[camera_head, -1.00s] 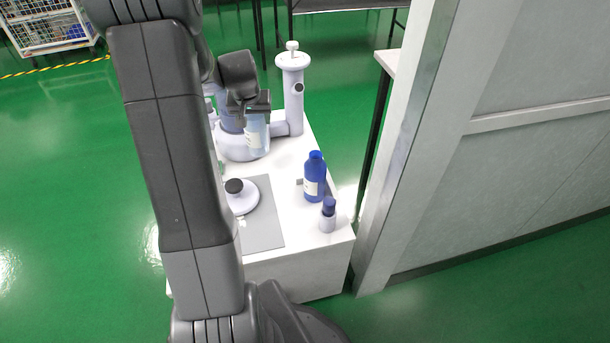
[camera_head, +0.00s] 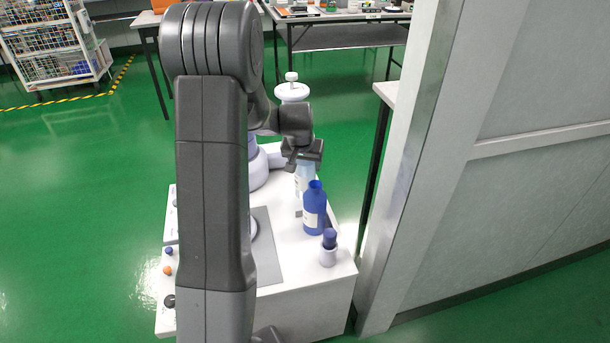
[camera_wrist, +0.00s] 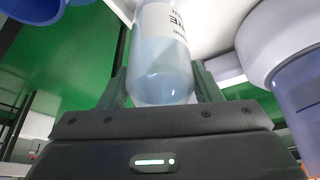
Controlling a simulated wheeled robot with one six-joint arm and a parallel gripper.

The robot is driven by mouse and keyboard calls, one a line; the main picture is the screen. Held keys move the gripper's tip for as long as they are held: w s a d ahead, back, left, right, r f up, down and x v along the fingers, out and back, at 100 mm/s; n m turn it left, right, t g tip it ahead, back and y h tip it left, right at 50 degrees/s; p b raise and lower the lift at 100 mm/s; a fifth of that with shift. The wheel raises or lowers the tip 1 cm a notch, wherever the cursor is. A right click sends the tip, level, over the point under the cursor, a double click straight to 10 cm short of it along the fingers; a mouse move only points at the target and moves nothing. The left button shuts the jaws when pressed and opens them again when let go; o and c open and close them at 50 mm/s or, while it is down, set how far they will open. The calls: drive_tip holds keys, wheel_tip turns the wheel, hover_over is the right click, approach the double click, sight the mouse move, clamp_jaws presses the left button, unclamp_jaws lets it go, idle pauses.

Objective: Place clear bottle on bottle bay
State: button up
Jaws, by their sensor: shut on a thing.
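The clear bottle (camera_wrist: 162,65), pale blue with a white label, is between the fingers of my gripper (camera_wrist: 160,88) in the wrist view. In the head view my gripper (camera_head: 303,160) is shut on the clear bottle (camera_head: 303,180), which hangs below it, just behind the blue bottle. The blue bottle (camera_head: 313,210) with a white label stands on the white bench (camera_head: 290,290) and hides the lower part of the clear bottle. I cannot tell whether the clear bottle touches the bench. The bottle bay is not clearly seen; a grey piece shows beside the blue bottle.
A small blue-capped holder (camera_head: 328,248) stands at the bench's front right. A white tester with a tall column (camera_head: 291,92) stands at the back. A grey mat (camera_head: 266,250) lies mid-bench, partly behind my arm. A wall panel (camera_head: 420,150) rises close to the right.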

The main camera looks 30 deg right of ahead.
drive_tip(key=shift+f+b, duration=0.35)
drive_tip(key=shift+f, duration=1.25)
drive_tip(key=shift+f, duration=0.2)
drive_tip(key=o, duration=1.3)
drive_tip(key=shift+s+a+r, duration=0.1)
drive_tip(key=shift+r, duration=0.45)
drive_tip(key=p+v, duration=0.2)
drive_tip(key=v, duration=0.9)
drive_tip(key=shift+p, duration=0.3)
